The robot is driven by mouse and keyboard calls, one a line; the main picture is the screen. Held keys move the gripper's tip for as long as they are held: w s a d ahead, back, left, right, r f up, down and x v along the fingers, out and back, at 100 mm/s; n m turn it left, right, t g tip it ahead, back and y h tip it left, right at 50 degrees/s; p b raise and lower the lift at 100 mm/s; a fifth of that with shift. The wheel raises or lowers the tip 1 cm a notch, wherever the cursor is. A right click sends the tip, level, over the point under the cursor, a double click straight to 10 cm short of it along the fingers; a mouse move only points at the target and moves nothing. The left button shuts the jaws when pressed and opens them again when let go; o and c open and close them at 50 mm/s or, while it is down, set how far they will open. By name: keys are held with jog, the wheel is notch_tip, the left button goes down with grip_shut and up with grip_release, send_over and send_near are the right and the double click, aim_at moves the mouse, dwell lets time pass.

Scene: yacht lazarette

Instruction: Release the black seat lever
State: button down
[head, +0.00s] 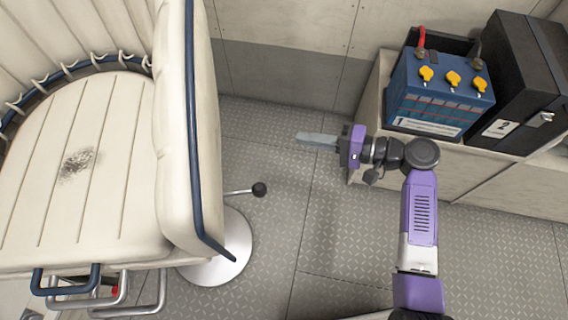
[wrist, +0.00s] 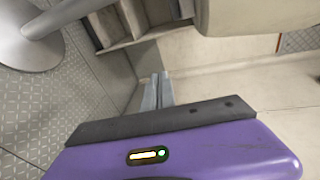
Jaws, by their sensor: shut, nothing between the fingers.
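The black seat lever, a thin metal rod with a black ball knob (head: 259,189), sticks out to the right from under the cream seat (head: 85,170) in the head view. The seat stands on a round pale pedestal base (head: 225,255). My gripper (head: 300,137) is shut and empty, pointing left, up and to the right of the knob in the picture and apart from it. In the wrist view my gripper's fingers (wrist: 163,77) are together. The pedestal (wrist: 38,28) shows at the upper left of the wrist view; I cannot make out the lever knob there.
A blue battery (head: 438,90) with yellow caps and a black case (head: 515,85) stand on a pale bench at the right. Bent metal tubes (head: 95,290) lie in front of the seat. The patterned floor (head: 290,230) between seat and bench is clear.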

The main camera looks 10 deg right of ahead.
jog(key=s+a+r+n+g+y, duration=0.1)
jog(key=s+n+g+y, duration=0.1)
jog(key=s, duration=0.4)
jog(key=g+y, duration=0.1)
jog(key=g, duration=0.1)
jog(key=shift+s+a+r+g, duration=0.15)
jog(key=shift+s+r+g, duration=0.15)
jog(key=shift+g, duration=0.1)
jog(key=shift+f, duration=0.1)
jog(key=w+a, duration=0.1)
jog(key=a, duration=0.9)
jog(key=shift+s+d, duration=0.2)
jog(key=shift+s, duration=0.65)
jog(key=shift+s+d, duration=0.2)
jog(key=shift+s, duration=0.65)
jog(key=shift+s, duration=0.1)
